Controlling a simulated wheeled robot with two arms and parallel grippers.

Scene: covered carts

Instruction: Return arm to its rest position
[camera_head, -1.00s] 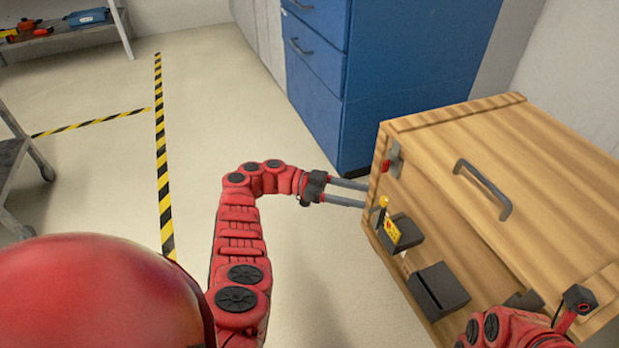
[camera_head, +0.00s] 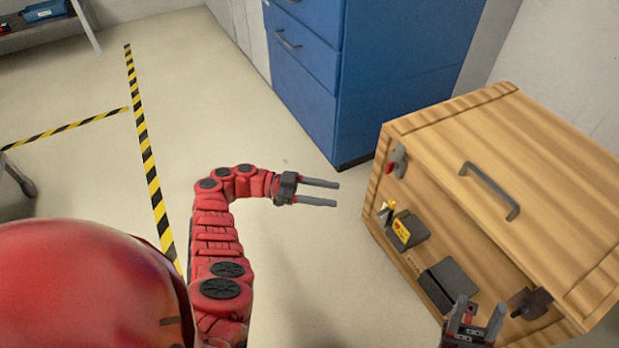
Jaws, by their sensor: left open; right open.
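My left arm is red and reaches in from the lower left. My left gripper (camera_head: 328,193) is open and empty over bare floor, apart from the wooden cart and to its left. My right gripper (camera_head: 482,315) shows at the bottom edge, its fingers spread, in front of the cart's lower front edge. I see nothing between its fingers. The covered wooden cart (camera_head: 560,170) stands at the right, with a grey handle (camera_head: 490,190) on its cover.
A blue cabinet (camera_head: 395,80) stands behind. Floor with striped tape (camera_head: 148,160) is open at left. A shelf (camera_head: 45,30) stands far left.

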